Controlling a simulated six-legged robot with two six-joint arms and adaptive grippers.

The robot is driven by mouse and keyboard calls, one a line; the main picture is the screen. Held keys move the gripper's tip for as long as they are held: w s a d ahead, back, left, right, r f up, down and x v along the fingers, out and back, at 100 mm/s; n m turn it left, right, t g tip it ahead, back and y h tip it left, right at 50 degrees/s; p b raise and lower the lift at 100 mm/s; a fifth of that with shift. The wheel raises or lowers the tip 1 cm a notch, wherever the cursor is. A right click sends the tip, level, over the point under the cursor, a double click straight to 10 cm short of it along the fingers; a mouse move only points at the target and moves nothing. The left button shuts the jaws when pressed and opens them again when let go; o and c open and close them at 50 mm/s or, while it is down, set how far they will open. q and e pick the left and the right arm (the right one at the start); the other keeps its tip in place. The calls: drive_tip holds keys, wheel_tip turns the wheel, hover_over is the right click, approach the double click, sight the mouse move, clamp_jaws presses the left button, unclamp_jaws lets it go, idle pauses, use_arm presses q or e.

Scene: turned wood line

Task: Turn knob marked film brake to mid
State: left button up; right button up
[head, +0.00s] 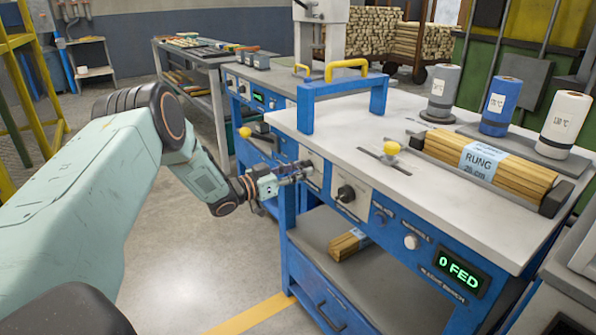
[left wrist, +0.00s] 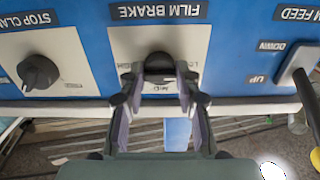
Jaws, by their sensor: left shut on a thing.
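The knob marked film brake (left wrist: 160,63) is black and sits on a white plate (left wrist: 119,42) in the left wrist view, where the labels appear upside down. My left gripper (left wrist: 160,84) is shut on it, one finger at each side. I cannot tell where the knob's pointer stands. In the head view my left gripper (head: 301,170) reaches the blue bench's front panel and hides the knob. My right gripper is not in view.
A stop clamp knob (left wrist: 39,74) is beside it, also seen in the head view (head: 346,193). A film feed lever (left wrist: 298,66) is on the other side. The bench (head: 420,212) carries a bundle of rungs (head: 490,168) and several rolls. Open floor (head: 215,265) lies in front.

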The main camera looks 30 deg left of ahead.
use_arm(q)
drive_tip(key=shift+m, duration=0.3)
drive_tip(key=m+p, duration=0.1)
drive_tip(key=m, duration=0.2)
drive_tip(key=shift+p, duration=0.4)
drive_tip(key=m+p, duration=0.1)
drive_tip(key=m, duration=0.4)
drive_tip(key=shift+p, duration=0.4)
drive_tip(key=m+p, duration=0.1)
drive_tip(key=m, duration=0.3)
drive_tip(key=shift+p, duration=0.3)
drive_tip(key=m+p, duration=0.1)
drive_tip(key=m, duration=0.4)
drive_tip(key=shift+m+p, duration=0.3)
drive_tip(key=o, duration=1.2)
drive_tip(key=shift+c, duration=0.2)
